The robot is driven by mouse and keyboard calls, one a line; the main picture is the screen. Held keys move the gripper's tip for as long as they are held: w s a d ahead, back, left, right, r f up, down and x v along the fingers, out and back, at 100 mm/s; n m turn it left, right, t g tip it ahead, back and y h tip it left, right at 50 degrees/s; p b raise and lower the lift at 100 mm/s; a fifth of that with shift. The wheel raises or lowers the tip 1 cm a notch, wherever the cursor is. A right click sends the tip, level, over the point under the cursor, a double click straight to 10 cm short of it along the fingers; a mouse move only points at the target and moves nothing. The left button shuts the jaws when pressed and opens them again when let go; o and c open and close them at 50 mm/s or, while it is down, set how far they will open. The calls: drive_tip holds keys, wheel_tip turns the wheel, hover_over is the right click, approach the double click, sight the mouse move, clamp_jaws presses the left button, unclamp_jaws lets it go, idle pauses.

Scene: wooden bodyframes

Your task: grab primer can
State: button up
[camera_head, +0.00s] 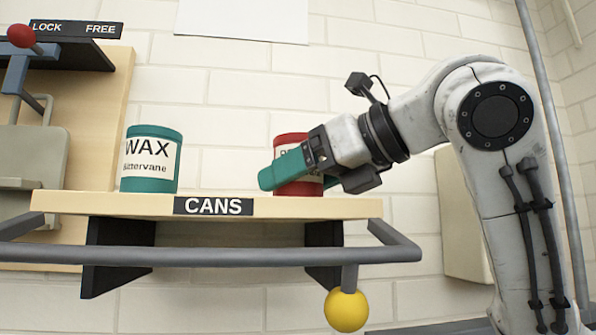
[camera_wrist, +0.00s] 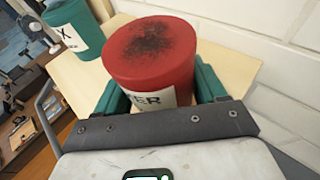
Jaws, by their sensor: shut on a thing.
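The red primer can (camera_head: 291,143) stands on the right part of the wooden shelf marked CANS (camera_head: 357,207). Its label is partly hidden by my gripper (camera_head: 274,177), whose green fingers lie across its front in the head view. In the wrist view the can (camera_wrist: 150,55) sits between the two green fingers of my gripper (camera_wrist: 160,95), and its red lid has dark stains. My gripper is shut on the can. The can looks upright and appears to rest on the shelf.
A green wax can (camera_head: 151,160) stands on the left part of the shelf; it also shows in the wrist view (camera_wrist: 72,27). A grey rail (camera_head: 220,257) with a yellow ball (camera_head: 346,309) runs before the shelf. A brick wall is behind. Shelf between the cans is clear.

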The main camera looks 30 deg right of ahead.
drive_tip(key=c, duration=0.6)
drive_tip(key=shift+r, duration=0.15)
